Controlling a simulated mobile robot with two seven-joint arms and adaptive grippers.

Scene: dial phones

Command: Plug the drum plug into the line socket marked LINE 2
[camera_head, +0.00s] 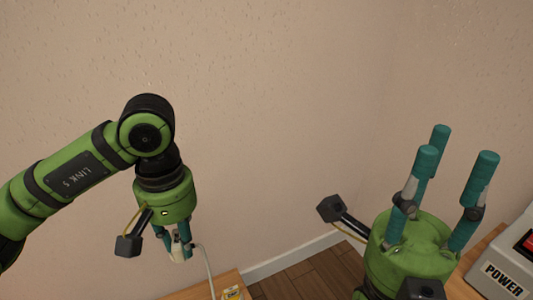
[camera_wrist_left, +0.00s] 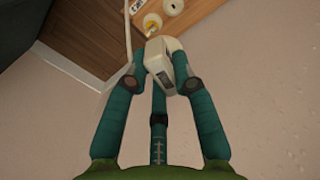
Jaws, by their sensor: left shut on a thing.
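A pale drum plug (camera_head: 178,253) hangs below my left gripper (camera_head: 178,245), which is shut on it. A pale cable (camera_head: 208,265) runs from the plug down past the table edge. In the left wrist view the plug (camera_wrist_left: 159,56) sits between the teal fingertips of my left gripper (camera_wrist_left: 153,68), above the fingers in the picture. Beyond it are round pale fittings, one (camera_wrist_left: 173,6) at the top edge and one (camera_wrist_left: 152,21) below it; no LINE 2 mark is readable. My right gripper (camera_head: 452,170) points upward with its fingers spread, open and empty.
A wooden table (camera_head: 203,291) shows at the bottom, with a small yellow-and-white thing (camera_head: 232,292) on it. A grey box marked POWER (camera_head: 503,272) with a red part stands at the right edge. A bare wall fills the background.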

